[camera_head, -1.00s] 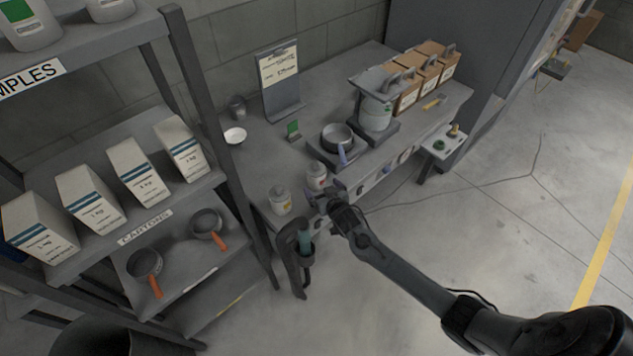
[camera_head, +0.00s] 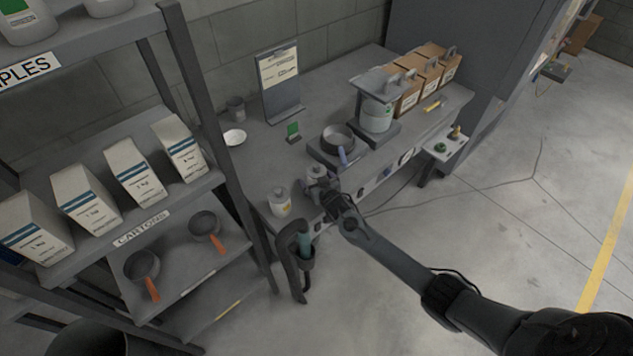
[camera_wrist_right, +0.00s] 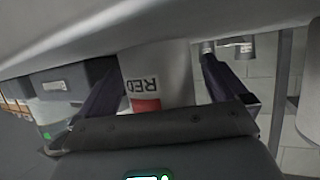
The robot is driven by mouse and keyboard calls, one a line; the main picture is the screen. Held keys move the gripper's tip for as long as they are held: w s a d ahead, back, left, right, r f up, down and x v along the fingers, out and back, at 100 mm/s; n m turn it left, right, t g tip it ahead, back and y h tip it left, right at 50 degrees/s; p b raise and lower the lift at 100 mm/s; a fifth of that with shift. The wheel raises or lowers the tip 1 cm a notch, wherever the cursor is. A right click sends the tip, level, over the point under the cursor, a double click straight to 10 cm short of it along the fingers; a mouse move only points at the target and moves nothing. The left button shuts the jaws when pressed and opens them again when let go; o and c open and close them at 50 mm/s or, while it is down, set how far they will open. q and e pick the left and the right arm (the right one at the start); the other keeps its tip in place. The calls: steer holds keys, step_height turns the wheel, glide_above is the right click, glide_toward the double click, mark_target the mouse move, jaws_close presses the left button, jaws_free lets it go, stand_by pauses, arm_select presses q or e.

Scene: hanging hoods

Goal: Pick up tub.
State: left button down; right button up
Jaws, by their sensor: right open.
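A small white tub (camera_head: 314,171) stands at the front edge of the grey bench, partly hidden by my right gripper (camera_head: 320,186). In the right wrist view the tub (camera_wrist_right: 155,72) shows upside down, with the word RED and a red band on its label. It lies between the two open fingers, with a gap visible on its right side. A second white tub (camera_head: 280,204) with a yellowish label stands to the left on the bench, clear of the gripper. My left gripper is not in view.
A pan (camera_head: 338,137) with a blue handle sits on a dark plate behind the tub. A dark holder with a teal handle (camera_head: 304,246) hangs at the bench front. A shelf rack with cartons (camera_head: 88,201) stands left. Open floor lies right.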

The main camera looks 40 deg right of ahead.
steer(key=shift+c, duration=0.3)
steer(key=shift+r, duration=0.1)
steer(key=c, duration=0.8)
